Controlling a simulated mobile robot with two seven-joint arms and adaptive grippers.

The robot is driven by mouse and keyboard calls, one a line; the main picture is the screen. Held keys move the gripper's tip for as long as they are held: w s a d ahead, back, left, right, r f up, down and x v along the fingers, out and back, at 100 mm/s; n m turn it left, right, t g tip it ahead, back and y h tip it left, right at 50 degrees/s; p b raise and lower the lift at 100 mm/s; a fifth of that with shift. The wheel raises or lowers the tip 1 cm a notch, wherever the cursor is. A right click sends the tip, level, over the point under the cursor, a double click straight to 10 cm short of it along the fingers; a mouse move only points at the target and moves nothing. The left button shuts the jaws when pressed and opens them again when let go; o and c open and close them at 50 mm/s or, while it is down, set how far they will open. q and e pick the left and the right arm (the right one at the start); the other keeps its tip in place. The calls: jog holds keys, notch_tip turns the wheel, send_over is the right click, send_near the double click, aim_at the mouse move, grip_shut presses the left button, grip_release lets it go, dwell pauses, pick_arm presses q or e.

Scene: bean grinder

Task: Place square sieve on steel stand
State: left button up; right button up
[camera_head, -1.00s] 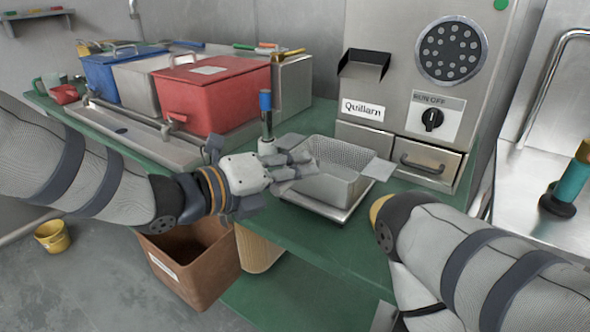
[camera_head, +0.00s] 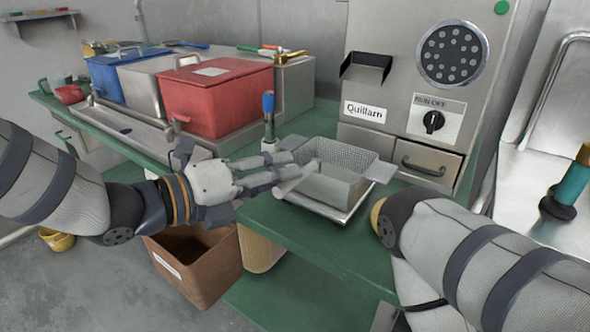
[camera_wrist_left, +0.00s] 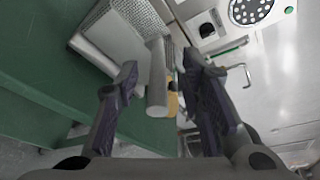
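The square sieve (camera_head: 345,157), with a mesh wall, sits on the green bench in front of the grinder; it also shows at the top of the left wrist view (camera_wrist_left: 142,18). A steel pan or base lies under it (camera_head: 336,213); I cannot tell whether this is the steel stand. The sieve's grey handle (camera_wrist_left: 157,85) points toward my left gripper. My left gripper (camera_head: 280,176) is open, with fingers on either side of the handle in the left wrist view (camera_wrist_left: 162,95), apparently not touching it. My right gripper is out of view.
The grinder (camera_head: 405,95) with a drawer stands behind the sieve. A red bin (camera_head: 218,100) and a blue bin (camera_head: 118,78) stand at the back left. A blue-handled tool (camera_head: 268,105) stands upright near my left gripper. A brown box (camera_head: 200,275) is below the bench edge.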

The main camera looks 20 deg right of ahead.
pick_arm(q)
jog(key=v, duration=0.7)
jog(key=s+a+f+n+y, duration=0.2)
jog(key=s+a+f+n, duration=0.1)
jog(key=f+n, duration=0.5)
jog(key=s+a+f+n+g+y, duration=0.1)
jog(key=s+a+f+n+y, duration=0.3)
jog(key=f, duration=0.5)
jog(key=s+a+f+n+y, duration=0.1)
jog(key=s+a+f+n, duration=0.2)
jog(key=f+n, duration=0.55)
jog(key=s+a+f+n+g+y, duration=0.2)
jog(key=s+a+f+n, duration=0.25)
jog(key=s, duration=0.45)
jog(key=s+a+f+n+g+y, duration=0.2)
jog(key=s+a+f+n, duration=0.3)
jog(key=s, duration=0.3)
jog(key=s+a+n+g+y, duration=0.1)
jog(key=s+a+n+g, duration=0.1)
jog(key=s, duration=0.5)
jog(key=s+a+n+g+y, duration=0.2)
jog(key=s+a+n, duration=0.2)
jog(key=s+n, duration=0.2)
jog(key=s+f, duration=0.1)
jog(key=s, duration=0.1)
jog(key=shift+s+a+g, duration=0.25)
jog(key=shift+s+g, duration=0.05)
jog(key=shift+s, duration=0.05)
